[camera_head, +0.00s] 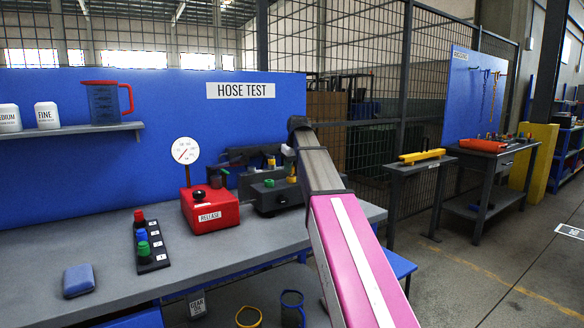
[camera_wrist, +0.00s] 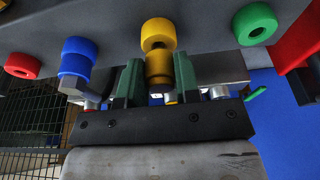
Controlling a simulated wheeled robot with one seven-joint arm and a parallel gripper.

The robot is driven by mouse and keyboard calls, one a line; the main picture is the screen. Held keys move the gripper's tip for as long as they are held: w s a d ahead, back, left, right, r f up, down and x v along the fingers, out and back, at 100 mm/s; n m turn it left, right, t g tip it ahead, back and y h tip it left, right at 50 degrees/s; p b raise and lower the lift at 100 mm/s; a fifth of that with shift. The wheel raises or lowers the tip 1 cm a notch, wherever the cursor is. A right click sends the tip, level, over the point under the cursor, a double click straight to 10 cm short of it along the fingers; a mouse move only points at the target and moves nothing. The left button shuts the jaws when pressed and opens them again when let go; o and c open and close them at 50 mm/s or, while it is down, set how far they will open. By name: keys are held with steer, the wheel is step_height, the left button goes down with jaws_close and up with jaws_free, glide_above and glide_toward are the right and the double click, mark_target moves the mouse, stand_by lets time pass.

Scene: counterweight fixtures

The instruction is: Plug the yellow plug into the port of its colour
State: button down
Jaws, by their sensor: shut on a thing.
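In the wrist view my gripper (camera_wrist: 158,76) has its two green fingers shut on the yellow plug (camera_wrist: 158,68). The yellow port (camera_wrist: 158,29), a thick yellow ring in a grey block (camera_wrist: 205,28), is directly above the plug in the picture and lined up with it. A short darker yellow neck shows between them; I cannot tell how far the plug is in the port. In the head view the dark port block (camera_head: 275,200) stands on the bench, partly behind my arm, and my gripper's fingertips are not clear there.
The wrist view also shows a red port (camera_wrist: 22,65), a protruding blue fitting (camera_wrist: 78,55) and a green port (camera_wrist: 255,23). A red release box (camera_head: 210,214) with a gauge stands beside the block. A black rack (camera_head: 152,262) holds red, blue and green plugs. The front bench is mostly clear.

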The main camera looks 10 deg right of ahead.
steer(key=shift+f, duration=0.15)
steer(key=shift+f, duration=0.5)
steer(key=shift+s+f, duration=0.1)
steer(key=shift+f, duration=0.15)
stand_by(0.8)
steer(key=c, duration=0.8)
jaws_free()
steer(key=shift+o, duration=0.2)
steer(key=shift+a, duration=0.1)
